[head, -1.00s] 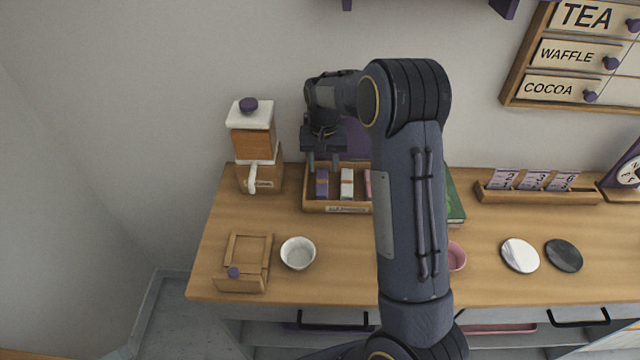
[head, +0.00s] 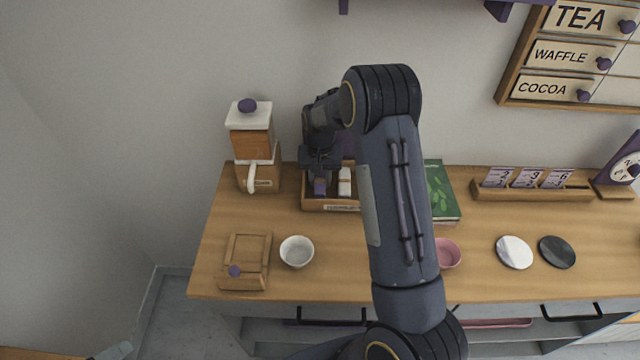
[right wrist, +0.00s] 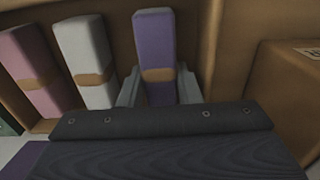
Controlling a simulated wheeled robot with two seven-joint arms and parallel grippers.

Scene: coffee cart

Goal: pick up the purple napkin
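The purple napkin (head: 320,187) stands upright at the left end of the wooden napkin tray (head: 331,207). In the right wrist view the purple napkin (right wrist: 155,48) has a tan band around it. My right gripper (head: 320,172) is down over it from above. In the right wrist view the right gripper's fingers (right wrist: 160,90) lie close against both sides of the napkin, with no clear gap. The napkin's base is hidden behind the gripper body in that view.
A white napkin (head: 344,182) stands beside the purple one; a pink napkin (right wrist: 34,60) is past it. A coffee grinder (head: 252,140) is left of the tray. A white bowl (head: 297,252) and a wooden box (head: 245,262) are in front. My right arm hides the counter's middle.

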